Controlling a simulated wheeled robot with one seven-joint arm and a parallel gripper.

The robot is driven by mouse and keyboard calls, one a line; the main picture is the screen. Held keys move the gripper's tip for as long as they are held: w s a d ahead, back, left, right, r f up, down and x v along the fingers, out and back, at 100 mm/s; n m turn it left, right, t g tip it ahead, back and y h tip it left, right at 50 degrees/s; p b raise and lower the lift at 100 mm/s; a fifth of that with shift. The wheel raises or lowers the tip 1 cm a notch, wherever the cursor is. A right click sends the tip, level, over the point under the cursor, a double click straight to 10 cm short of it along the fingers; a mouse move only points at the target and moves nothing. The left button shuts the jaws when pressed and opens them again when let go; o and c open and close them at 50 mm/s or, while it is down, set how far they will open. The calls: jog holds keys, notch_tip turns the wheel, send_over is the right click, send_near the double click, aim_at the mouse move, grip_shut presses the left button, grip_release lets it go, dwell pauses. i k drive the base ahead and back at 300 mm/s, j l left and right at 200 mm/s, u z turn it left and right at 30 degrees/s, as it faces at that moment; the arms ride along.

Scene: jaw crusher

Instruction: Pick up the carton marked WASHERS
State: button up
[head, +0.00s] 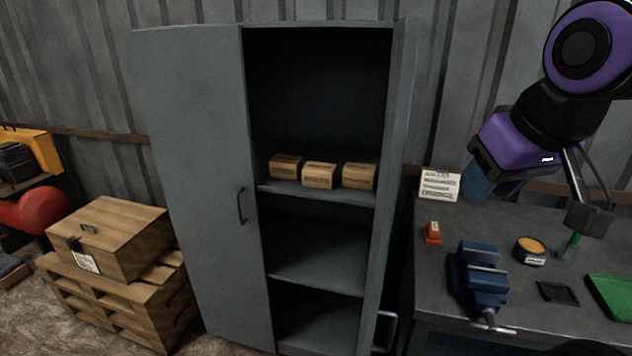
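Three small brown cartons stand in a row on an upper shelf (318,193) of the open grey cabinet. They are the left carton (285,166), the middle carton (319,175) and the right carton (358,176). Each has dark print on its front, too small to read, so I cannot tell which is marked WASHERS. The middle one sits slightly nearer the front edge. Purple and black parts of my arm show at the upper right, above the workbench and well apart from the cartons. I cannot make out gripper fingers in this view.
The cabinet's left door (192,170) faces me beside the opening; the lower shelves look empty. On the right, a workbench (440,285) holds a blue vise (482,278), an orange object (433,233), a round tin (531,249) and a green tray (612,296). A wooden crate (115,240) stands at left.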

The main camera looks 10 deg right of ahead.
aim_at(358, 176)
jog(key=k+z, duration=0.15)
jog(key=k, duration=0.25)
jog(key=k+l+z, duration=0.15)
jog(key=k, duration=0.3)
jog(key=k+l+z, duration=0.15)
jog(key=k, duration=0.25)
jog(key=j+z, duration=0.1)
jog(key=z, duration=0.3)
jog(key=j+z, duration=0.15)
jog(key=z, duration=0.3)
jog(key=i+j+z, duration=0.1)
jog(key=z, duration=0.3)
jog(key=j+z, duration=0.15)
jog(key=z, duration=0.3)
jog(key=k+j, duration=0.1)
jog(key=j, duration=0.95)
jog(key=k+j, duration=0.15)
jog(key=j, duration=0.4)
jog(key=k+j, duration=0.1)
jog(key=j, duration=0.45)
jog(key=k+j, duration=0.1)
jog(key=j, duration=1.3)
jog(key=k+j, duration=0.1)
jog(key=j, duration=1.55)
jog(key=i+j, duration=0.2)
